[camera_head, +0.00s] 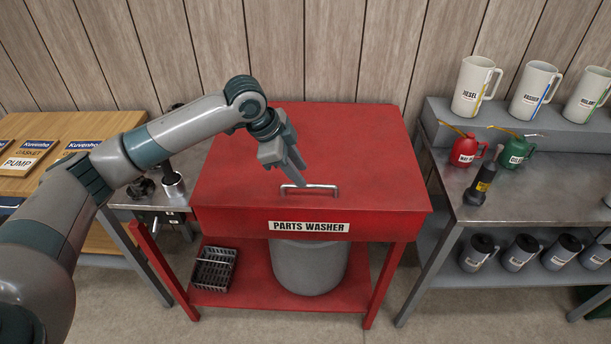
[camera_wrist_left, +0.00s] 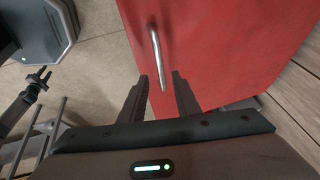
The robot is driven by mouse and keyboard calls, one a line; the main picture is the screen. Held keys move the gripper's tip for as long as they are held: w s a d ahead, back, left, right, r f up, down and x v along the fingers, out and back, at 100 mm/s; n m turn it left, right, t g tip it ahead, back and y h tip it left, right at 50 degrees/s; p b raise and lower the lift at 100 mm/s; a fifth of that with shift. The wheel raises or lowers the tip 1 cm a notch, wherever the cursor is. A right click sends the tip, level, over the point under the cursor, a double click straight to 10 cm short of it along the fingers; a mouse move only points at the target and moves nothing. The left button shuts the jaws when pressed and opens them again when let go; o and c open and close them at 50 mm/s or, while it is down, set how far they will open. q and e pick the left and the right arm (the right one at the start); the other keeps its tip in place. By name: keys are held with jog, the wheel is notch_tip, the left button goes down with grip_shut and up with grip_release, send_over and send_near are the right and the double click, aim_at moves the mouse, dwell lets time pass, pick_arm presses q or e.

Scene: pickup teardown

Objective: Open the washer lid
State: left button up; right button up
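The red parts washer (camera_head: 340,230) stands in the middle of the head view with its flat red lid (camera_head: 350,140) down. A silver bar handle (camera_head: 310,188) sits near the lid's front edge, above the "PARTS WASHER" label. My right gripper is in neither view.
A grey bucket (camera_head: 308,268) and a dark wire basket (camera_head: 214,268) sit on the washer's lower shelf. A metal bench (camera_head: 520,200) with jugs and cans (camera_head: 467,150) stands on the right. A wooden table (camera_head: 85,125) with boxes is at the left.

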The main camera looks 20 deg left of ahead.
aim_at(309, 185)
pick_arm(q)
jog(key=shift+p+x, duration=0.45)
jog(key=shift+x, duration=1.95)
grip_shut()
